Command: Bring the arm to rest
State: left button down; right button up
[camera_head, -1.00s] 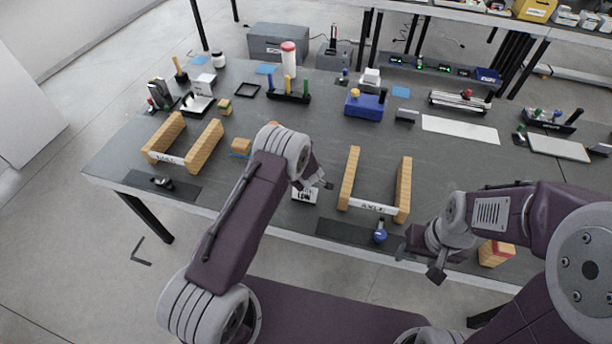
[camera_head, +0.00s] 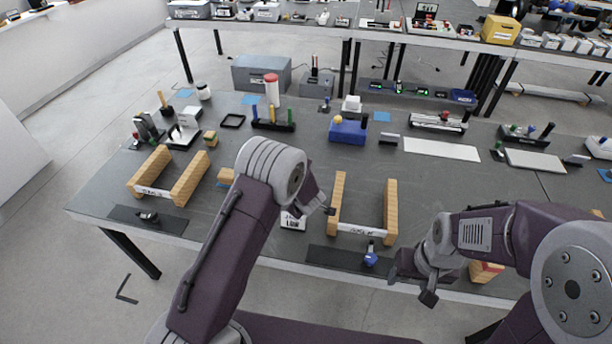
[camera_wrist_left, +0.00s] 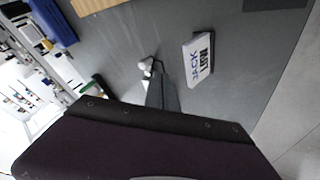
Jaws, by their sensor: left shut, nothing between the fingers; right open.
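My left gripper (camera_head: 326,208) is shut and empty. In the head view it is small and partly hidden by its own wrist, just right of a white box with dark print (camera_head: 292,220). The printed box also shows in the left wrist view (camera_wrist_left: 198,60), where a purple link of mine fills the lower part. My right gripper (camera_head: 411,288) is open and empty. It hangs at the table's front edge, right of a blue-ended tool (camera_head: 370,259). I see nothing held in either gripper.
A wooden U-shaped stand (camera_head: 338,200) is close to the right of my left gripper. Another wooden stand (camera_head: 150,172) is at the left. A wooden block (camera_head: 484,272) lies beside my right wrist. Blue box (camera_head: 346,132) and several racks stand farther back on the grey table (camera_head: 255,152).

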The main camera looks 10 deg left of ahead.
pick_arm(q)
jog(key=shift+s+a+r, duration=0.1)
jog(key=shift+a, duration=0.05)
jog(key=a+r+m+t, duration=0.1)
jog(key=a+r, duration=0.2)
jog(key=r, duration=0.5)
jog(key=a+r+t, duration=0.1)
jog(key=a+r, duration=0.1)
jog(key=r, duration=0.6)
jog(key=s+f+m+g+h, duration=0.1)
jog(key=s+m+g, duration=0.3)
jog(key=s, duration=0.9)
jog(key=s+f+m+g+h, duration=0.1)
jog(key=s+f+m+g, duration=0.2)
jog(key=s+m, duration=0.4)
jog(key=s, duration=0.7)
jog(key=shift+s+f+m+g+h, duration=0.15)
jog(key=shift+f+m+g+h, duration=0.15)
jog(key=shift+g, duration=0.1)
jog(key=c, duration=1.3)
grip_release()
jog(key=shift+a, duration=0.1)
jog(key=shift+c, duration=0.2)
jog(key=shift+o, duration=0.4)
jog(key=shift+s+r, duration=0.1)
jog(key=shift+s, duration=0.05)
